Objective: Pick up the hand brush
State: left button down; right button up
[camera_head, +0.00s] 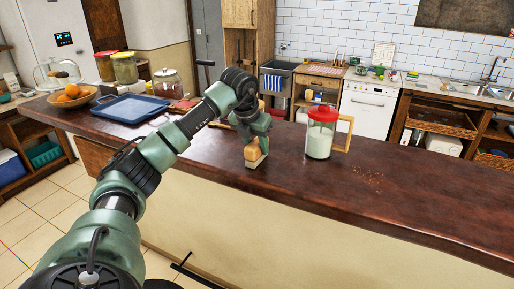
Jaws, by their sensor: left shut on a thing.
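The hand brush (254,155) has a light wooden body with a pale underside. It is near the front edge of the dark wooden counter (420,205). My left gripper (253,142) reaches down from above and is shut on the brush. The gripper hides the brush's upper part. I cannot tell whether the brush still touches the counter. My right gripper is not in view.
A red-lidded jug (320,133) with white contents and a wooden handle stands right of the brush. A blue tray (130,108), a fruit bowl (72,97) and several jars stand at the counter's left. The counter's right part is mostly clear, with brown crumbs.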

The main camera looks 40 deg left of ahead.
aim_at(257, 141)
pick_arm(q)
notch_tip(257, 141, up, 20)
jog(key=b, duration=0.2)
jog(key=shift+r, duration=0.15)
dwell(0.3)
jog(key=c, duration=1.9)
grip_release()
jog(key=shift+c, duration=1.1)
